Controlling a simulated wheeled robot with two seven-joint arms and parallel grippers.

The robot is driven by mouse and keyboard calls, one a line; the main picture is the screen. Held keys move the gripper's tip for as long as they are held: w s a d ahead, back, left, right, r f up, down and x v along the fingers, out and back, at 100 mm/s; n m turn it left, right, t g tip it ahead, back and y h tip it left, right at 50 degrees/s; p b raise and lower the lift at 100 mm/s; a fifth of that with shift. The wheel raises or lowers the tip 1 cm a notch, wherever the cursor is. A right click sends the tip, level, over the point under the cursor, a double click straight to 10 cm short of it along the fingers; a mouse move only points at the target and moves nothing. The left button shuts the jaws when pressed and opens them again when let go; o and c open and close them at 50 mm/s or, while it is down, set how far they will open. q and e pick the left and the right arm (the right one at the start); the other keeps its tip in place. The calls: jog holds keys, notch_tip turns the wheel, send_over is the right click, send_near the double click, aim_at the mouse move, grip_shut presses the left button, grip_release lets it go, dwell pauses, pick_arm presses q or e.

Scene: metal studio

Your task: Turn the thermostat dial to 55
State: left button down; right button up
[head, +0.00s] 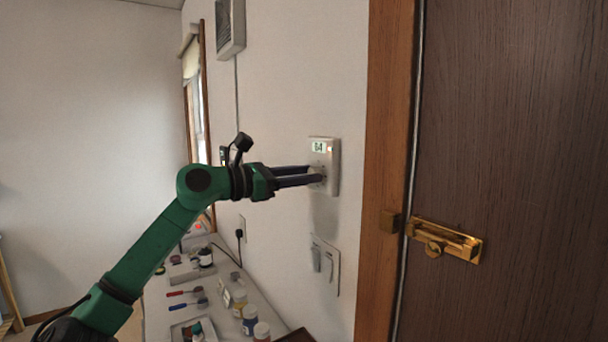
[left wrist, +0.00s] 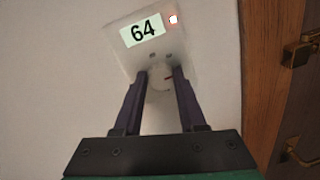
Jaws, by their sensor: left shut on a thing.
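The thermostat (head: 333,167) is a white box on the wall beside the door frame. It also shows in the left wrist view (left wrist: 186,45), tilted, with a lit display (left wrist: 142,31) reading 64 and a small red light at its upper right. Its dial (left wrist: 160,76) is white and round with a red mark on the right side. My left gripper (head: 318,175) reaches in from the left, with its two dark fingers shut on the dial, one on each side. The fingers partly hide the dial. My right gripper is not in view.
Light switches (head: 325,262) are on the wall below the thermostat. A brown door (head: 510,120) with a brass latch (head: 445,240) is at the right. A bench (head: 225,262) with jars and tools runs along the wall below my left arm. A grey vent box (head: 230,28) hangs above.

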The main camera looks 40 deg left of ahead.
pick_arm(q)
jog(key=shift+a+f+n+t+y+b, duration=0.1)
jog(key=shift+n+t+y+b, duration=0.15)
jog(key=shift+n+b, duration=2.95)
jog(key=shift+a+f+n+t+y+b, duration=0.2)
jog(key=shift+n+b, duration=0.35)
jog(key=shift+n, duration=5.25)
jog(key=shift+d+r, duration=0.15)
jog(key=shift+c, duration=2.4)
grip_release()
